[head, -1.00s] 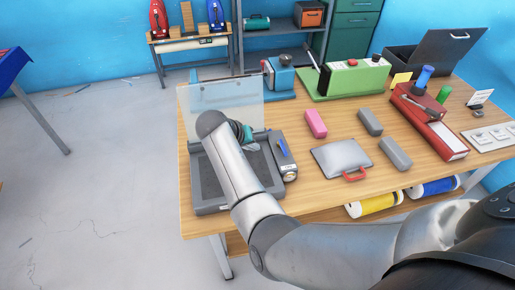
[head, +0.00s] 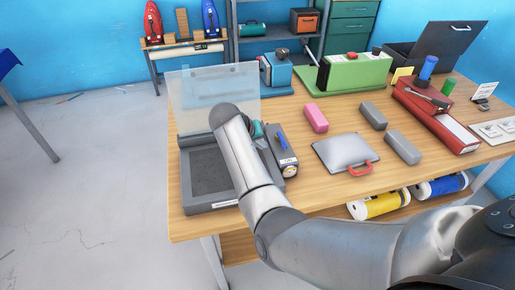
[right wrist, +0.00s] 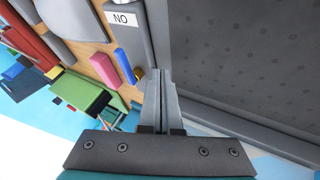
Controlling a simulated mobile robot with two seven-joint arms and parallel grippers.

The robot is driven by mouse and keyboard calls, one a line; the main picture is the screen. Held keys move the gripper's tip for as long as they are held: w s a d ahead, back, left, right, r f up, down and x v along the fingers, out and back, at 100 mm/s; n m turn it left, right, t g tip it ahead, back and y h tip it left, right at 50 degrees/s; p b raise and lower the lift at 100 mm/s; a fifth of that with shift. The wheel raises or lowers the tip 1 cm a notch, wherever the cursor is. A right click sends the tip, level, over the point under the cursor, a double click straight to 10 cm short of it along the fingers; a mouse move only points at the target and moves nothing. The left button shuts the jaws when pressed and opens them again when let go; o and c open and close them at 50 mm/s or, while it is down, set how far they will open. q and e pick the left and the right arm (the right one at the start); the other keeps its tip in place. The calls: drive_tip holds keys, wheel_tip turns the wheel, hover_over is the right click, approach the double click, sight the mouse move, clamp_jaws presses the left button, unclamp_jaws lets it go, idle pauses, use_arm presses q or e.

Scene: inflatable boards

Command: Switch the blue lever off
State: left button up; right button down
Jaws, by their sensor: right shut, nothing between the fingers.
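The blue lever (head: 282,141) sits on top of a small grey box (head: 289,163) fixed at the right side of a grey tray-like machine (head: 206,206) with a raised clear cover (head: 215,92). In the right wrist view the lever (right wrist: 126,66) stands left of my fingertips, with a visible gap. A small gold part (right wrist: 138,74) shows between them. My right gripper (right wrist: 161,76) is shut and empty, close beside the box. In the head view my forearm hides most of it; only its teal part shows by the box. My left gripper is not in view.
A pink block (head: 317,118), several grey blocks and a grey pad with a red handle (head: 345,153) lie right of the box. A blue machine (head: 277,74) and a green machine (head: 355,71) stand behind. A red case (head: 436,120) is at right.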

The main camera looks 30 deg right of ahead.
sight(281, 141)
drive_tip(key=shift+s+d, duration=0.25)
drive_tip(key=shift+d, duration=0.7)
drive_tip(key=shift+s+d, duration=0.25)
drive_tip(key=shift+d, duration=0.7)
drive_tip(key=shift+r, duration=0.1)
